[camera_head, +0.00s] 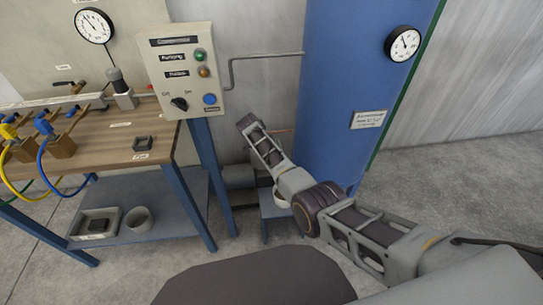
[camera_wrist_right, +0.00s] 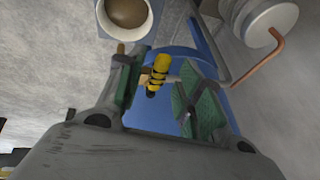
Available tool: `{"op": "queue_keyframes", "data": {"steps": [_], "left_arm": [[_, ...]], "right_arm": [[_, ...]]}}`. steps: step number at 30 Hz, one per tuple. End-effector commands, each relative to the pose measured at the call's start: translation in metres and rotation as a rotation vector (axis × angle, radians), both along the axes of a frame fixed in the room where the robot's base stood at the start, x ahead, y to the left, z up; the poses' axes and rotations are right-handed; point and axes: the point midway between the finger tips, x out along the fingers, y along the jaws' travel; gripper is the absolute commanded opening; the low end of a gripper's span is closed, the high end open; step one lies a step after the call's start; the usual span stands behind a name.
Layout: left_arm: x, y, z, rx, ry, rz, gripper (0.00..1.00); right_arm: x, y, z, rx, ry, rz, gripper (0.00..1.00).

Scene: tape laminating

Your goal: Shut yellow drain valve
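The yellow drain valve (camera_wrist_right: 157,70) shows in the right wrist view as a small yellow handle with dark bands, in front of a blue rounded surface. My right gripper (camera_wrist_right: 158,88) is open, with one green-padded finger on each side of the valve in the picture. A gap shows between the valve and the left finger; I cannot tell whether the right finger touches the metal stem beside it. In the head view my right arm reaches in from the right toward the blue tank's lower left, and the valve is not visible there. My left gripper is not in view.
The blue tank (camera_head: 335,100) with a gauge (camera_head: 402,44) stands behind my right arm. A copper pipe (camera_wrist_right: 262,60) runs at the right of the wrist view. A control box (camera_head: 183,70) and a wooden workbench (camera_head: 110,150) with hoses stand left.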

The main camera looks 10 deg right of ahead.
Motion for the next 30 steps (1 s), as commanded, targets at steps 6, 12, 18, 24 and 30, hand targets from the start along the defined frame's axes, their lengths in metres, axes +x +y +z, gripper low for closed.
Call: {"op": "queue_keyframes", "data": {"steps": [6, 12, 18, 24, 30], "left_arm": [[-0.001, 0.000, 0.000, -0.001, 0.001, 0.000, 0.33], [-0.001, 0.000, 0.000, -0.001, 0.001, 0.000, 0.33], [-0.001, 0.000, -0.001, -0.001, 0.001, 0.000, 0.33], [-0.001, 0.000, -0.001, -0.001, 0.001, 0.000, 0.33], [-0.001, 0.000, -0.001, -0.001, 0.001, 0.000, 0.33]], "right_arm": [[-0.001, 0.005, 0.010, 0.001, -0.001, 0.001, 0.36], [-0.004, 0.013, 0.028, 0.002, -0.002, 0.000, 0.36], [-0.007, 0.022, 0.049, 0.001, -0.001, 0.001, 0.36], [-0.010, 0.028, 0.063, 0.000, -0.001, -0.001, 0.36], [-0.010, 0.029, 0.066, 0.000, 0.000, -0.001, 0.36]]}}
